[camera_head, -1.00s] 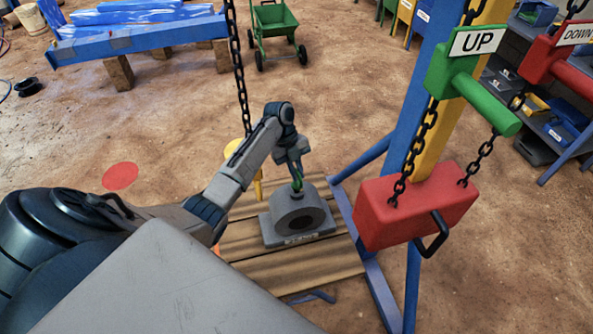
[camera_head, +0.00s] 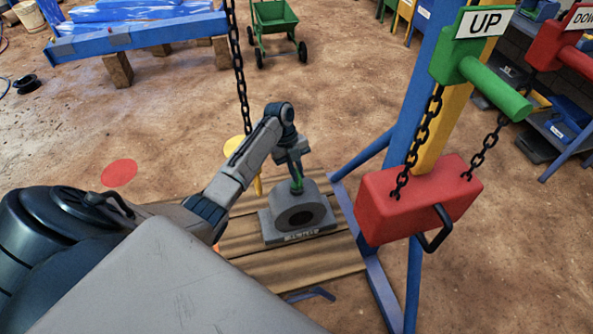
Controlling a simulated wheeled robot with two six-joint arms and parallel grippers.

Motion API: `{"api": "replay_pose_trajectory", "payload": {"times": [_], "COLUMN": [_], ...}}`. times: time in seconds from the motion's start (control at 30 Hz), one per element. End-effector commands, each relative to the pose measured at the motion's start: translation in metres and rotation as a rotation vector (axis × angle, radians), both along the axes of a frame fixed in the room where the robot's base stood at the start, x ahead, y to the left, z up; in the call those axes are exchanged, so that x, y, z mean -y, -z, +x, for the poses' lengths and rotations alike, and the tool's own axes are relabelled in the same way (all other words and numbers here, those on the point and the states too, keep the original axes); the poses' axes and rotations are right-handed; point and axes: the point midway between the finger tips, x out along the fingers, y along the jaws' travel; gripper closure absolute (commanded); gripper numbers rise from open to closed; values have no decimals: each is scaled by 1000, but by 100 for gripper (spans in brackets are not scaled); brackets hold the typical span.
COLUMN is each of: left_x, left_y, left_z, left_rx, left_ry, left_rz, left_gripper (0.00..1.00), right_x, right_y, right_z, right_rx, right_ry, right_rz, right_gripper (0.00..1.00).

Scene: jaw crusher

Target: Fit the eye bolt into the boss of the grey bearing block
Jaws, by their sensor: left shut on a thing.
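The grey bearing block (camera_head: 298,218) stands on a wooden pallet, with its round bore facing me. My left gripper (camera_head: 296,181) is directly over the top of the block, pointing down. It is shut on the eye bolt (camera_head: 297,186), of which only a little green shows between the fingers. The bolt's lower end and the boss are hidden or too small to make out, so I cannot tell how far the bolt sits in the boss. My right gripper is not in view.
The wooden pallet (camera_head: 262,282) lies under the block. A hanging chain (camera_head: 238,75) and a yellow disc-topped stand (camera_head: 234,146) are behind my arm.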

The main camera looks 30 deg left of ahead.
Motion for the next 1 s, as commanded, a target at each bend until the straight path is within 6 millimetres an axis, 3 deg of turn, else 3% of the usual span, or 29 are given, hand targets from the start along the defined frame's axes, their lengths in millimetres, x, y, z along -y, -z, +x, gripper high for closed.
{"api": "replay_pose_trajectory", "payload": {"times": [0.1,0.13,0.23,0.67,1.0], "left_x": [0,0,0,-5,-32], "left_y": [4,2,2,-7,-69], "left_z": [0,0,0,2,10], "left_rx": [0,0,0,3,5], "left_ry": [0,1,0,0,1], "left_rz": [0,0,0,2,3], "left_gripper": [100,84,64,64,64], "right_x": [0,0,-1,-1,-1], "right_y": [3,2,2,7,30], "right_z": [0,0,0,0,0], "right_rx": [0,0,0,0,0], "right_ry": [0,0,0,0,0], "right_rz": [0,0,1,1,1], "right_gripper": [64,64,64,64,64]}}
